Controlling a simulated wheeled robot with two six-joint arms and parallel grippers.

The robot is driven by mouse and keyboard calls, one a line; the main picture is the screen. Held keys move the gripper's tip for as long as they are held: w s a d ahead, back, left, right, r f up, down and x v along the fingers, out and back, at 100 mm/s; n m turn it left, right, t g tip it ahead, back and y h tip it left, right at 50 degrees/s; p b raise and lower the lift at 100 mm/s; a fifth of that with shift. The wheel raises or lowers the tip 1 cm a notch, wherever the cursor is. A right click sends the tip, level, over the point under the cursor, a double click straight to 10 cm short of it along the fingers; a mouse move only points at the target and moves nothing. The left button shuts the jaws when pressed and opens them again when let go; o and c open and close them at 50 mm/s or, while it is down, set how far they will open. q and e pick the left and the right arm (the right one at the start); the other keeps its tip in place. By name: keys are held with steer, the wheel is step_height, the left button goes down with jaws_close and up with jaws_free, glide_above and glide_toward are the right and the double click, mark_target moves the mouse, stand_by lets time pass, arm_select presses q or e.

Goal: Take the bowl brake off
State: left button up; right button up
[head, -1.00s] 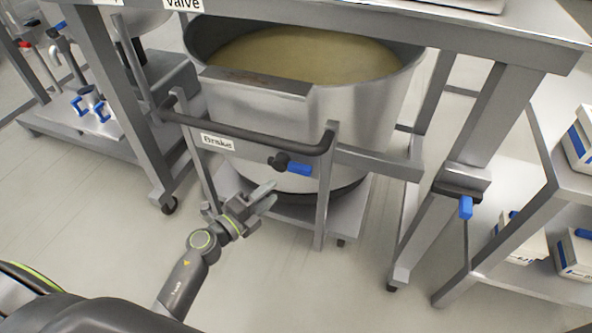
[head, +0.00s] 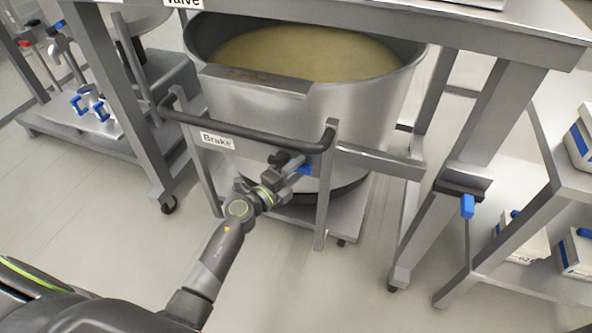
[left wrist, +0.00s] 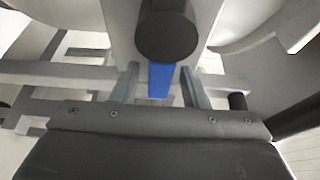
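The large steel bowl (head: 255,105) stands on a wheeled frame and holds a yellowish filling. A white label reading "Brake" (head: 217,140) is on the frame below the black push bar (head: 245,132). The brake lever's blue handle (head: 304,170) shows just past my left gripper (head: 292,171). In the left wrist view the blue handle (left wrist: 161,80) lies between the two open fingers (left wrist: 158,88), below a dark round hub (left wrist: 168,32). Contact between fingers and handle cannot be seen. My right gripper is in neither view.
A table leg with another blue-handled lever (head: 467,206) stands to the right. Shelves with white and blue boxes (head: 578,250) are at the far right. A low shelf with blue-handled fittings (head: 90,106) is at the left. The floor in front is clear.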

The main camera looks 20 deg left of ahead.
mark_target(278, 154)
arm_select(q)
jaws_close()
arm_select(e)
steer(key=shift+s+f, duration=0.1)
arm_select(q)
steer(key=a+r+n+t+y+b, duration=0.1)
steer(key=n, duration=0.4)
steer(key=a+r+n+t+y+b, duration=0.1)
steer(key=n+t, duration=0.1)
steer(key=n, duration=0.3)
steer(key=r+n+t, duration=0.2)
steer(key=n, duration=0.3)
steer(key=shift+a+y+b, duration=0.4)
steer(key=shift+a+r+n+t+y+b, duration=0.15)
steer(key=shift+a+n+y, duration=0.35)
steer(key=shift+n, duration=0.75)
steer(key=shift+a+r+n+t+y+b, duration=0.1)
steer(key=shift+a+n+t+y+b, duration=0.1)
steer(key=shift+n+y, duration=0.8)
steer(key=shift+a+r+n+t+y+b, duration=0.15)
steer(key=shift+a+n+y, duration=0.25)
steer(key=shift+n, duration=1.05)
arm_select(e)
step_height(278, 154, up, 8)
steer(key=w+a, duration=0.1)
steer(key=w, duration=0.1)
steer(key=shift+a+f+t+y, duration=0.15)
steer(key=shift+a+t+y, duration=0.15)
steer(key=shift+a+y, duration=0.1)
